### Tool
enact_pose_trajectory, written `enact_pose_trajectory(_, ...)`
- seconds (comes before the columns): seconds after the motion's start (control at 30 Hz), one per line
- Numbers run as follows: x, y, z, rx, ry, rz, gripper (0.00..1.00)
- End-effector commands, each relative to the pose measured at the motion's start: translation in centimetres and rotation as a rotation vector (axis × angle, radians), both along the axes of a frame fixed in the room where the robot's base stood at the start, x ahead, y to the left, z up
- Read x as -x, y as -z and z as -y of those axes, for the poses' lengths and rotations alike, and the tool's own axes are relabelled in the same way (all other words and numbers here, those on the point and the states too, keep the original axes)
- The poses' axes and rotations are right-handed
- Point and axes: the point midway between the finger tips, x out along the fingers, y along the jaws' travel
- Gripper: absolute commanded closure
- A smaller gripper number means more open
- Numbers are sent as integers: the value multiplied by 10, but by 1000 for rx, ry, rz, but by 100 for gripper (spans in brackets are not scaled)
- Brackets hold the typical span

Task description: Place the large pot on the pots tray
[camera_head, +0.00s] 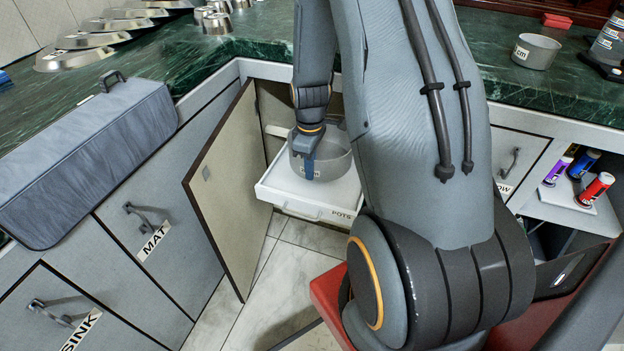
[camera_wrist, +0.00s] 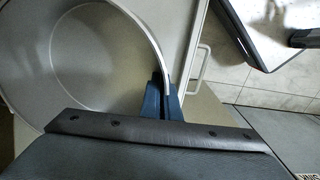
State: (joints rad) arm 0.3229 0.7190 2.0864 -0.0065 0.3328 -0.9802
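The large grey pot (camera_head: 335,160) is upright inside the white pots tray (camera_head: 290,201), which is pulled out of an open cabinet and labelled POTS. I cannot tell whether its base touches the tray floor. My gripper (camera_head: 309,168) is at the pot's near left wall. In the wrist view, the blue fingers of my gripper (camera_wrist: 164,102) lie on either side of the wall of the large pot (camera_wrist: 95,60) and look closed on it. The pot's far side is partly hidden by my arm. The tray's edge also shows in the wrist view (camera_wrist: 192,40).
An open cabinet door (camera_head: 220,185) stands left of the tray. A small labelled pot (camera_head: 537,51) and several metal lids (camera_head: 75,59) are on the green counter.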

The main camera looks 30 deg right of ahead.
Motion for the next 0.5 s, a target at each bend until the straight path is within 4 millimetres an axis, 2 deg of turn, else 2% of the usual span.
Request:
enact_pose_trajectory(0.23, -1, 18, 0, 1, 1, 1, 100)
enact_pose_trajectory(0.4, 0, 41, 0, 0, 1, -1, 100)
enact_pose_trajectory(0.5, 0, 48, 0, 0, 1, 0, 100)
